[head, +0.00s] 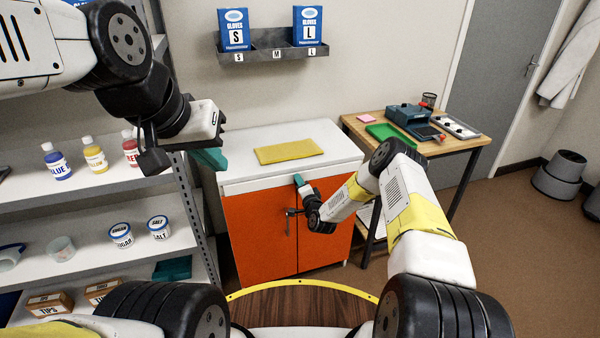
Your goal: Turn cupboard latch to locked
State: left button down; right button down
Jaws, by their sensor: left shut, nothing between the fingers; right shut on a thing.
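The orange cupboard (255,240) stands in the middle under a white top, with two doors meeting at a vertical seam. A small dark latch (288,228) is on its front near the seam; its lever looks to hang about downward. My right gripper (294,211) is at the latch, shut on it, and its fingers and wrist partly hide it. The exact angle of the latch is too small to tell. My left gripper (152,159) is shut and empty, raised at the upper left in front of the shelves, far from the cupboard.
A yellow mat (288,151) lies on the cupboard top. Shelves (105,189) with bottles and tubs stand at the left. A wooden side table (465,148) with a green tray (388,132) and devices stands at the right. Glove boxes (307,26) hang above. Brown floor (515,250) is open at right.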

jog(key=shift+d+f+m, duration=0.1)
jog(key=shift+m, duration=0.8)
jog(key=c, duration=1)
grip_release()
jog(key=v, duration=0.7)
jog(key=shift+s+d, duration=0.15)
jog(key=shift+s, duration=0.2)
